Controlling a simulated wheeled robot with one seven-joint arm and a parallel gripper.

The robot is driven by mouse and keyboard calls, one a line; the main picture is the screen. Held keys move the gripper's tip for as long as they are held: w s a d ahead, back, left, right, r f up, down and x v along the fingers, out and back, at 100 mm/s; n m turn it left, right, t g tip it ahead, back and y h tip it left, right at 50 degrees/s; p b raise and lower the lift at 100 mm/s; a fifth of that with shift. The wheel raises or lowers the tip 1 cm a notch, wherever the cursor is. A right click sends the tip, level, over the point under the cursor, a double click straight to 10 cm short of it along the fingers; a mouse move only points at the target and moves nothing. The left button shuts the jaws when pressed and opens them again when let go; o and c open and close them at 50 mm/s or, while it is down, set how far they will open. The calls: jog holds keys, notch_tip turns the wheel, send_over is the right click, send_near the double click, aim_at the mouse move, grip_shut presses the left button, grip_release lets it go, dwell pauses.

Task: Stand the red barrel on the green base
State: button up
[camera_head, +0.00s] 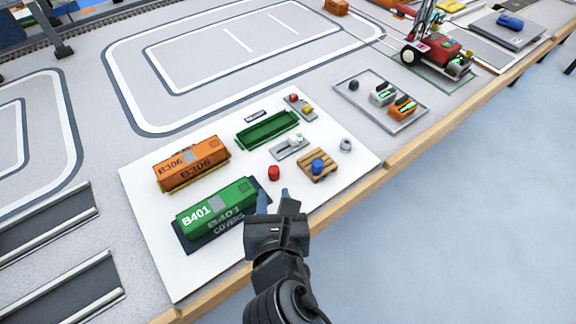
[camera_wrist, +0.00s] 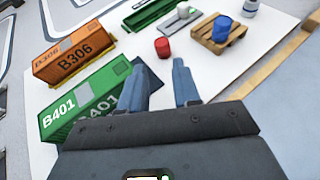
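The red barrel (camera_head: 274,173) stands upright on the white board, just beyond my fingertips. It also shows in the wrist view (camera_wrist: 162,47), ahead of the gap between the fingers and apart from them. The green base (camera_head: 267,130) appears to be the long, shallow green tray behind the barrel; its near end shows at the top of the wrist view (camera_wrist: 152,14). My gripper (camera_head: 273,196) is open and empty, with its two blue-grey fingers (camera_wrist: 159,65) apart. It is low over the board's front edge, beside the green B401 container.
The green B401 container (camera_head: 216,209) is left of my gripper, with the orange B306 container (camera_head: 190,163) behind it. A wooden pallet (camera_head: 328,166) with a blue barrel (camera_head: 318,165) is right of the red barrel. A grey plate (camera_head: 290,148) lies between barrel and tray.

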aim_at(274, 175)
jog(key=shift+w, duration=0.7)
jog(key=x, duration=0.6)
jog(key=shift+w+d+f, duration=0.1)
jog(key=shift+w+f, duration=0.2)
grip_shut()
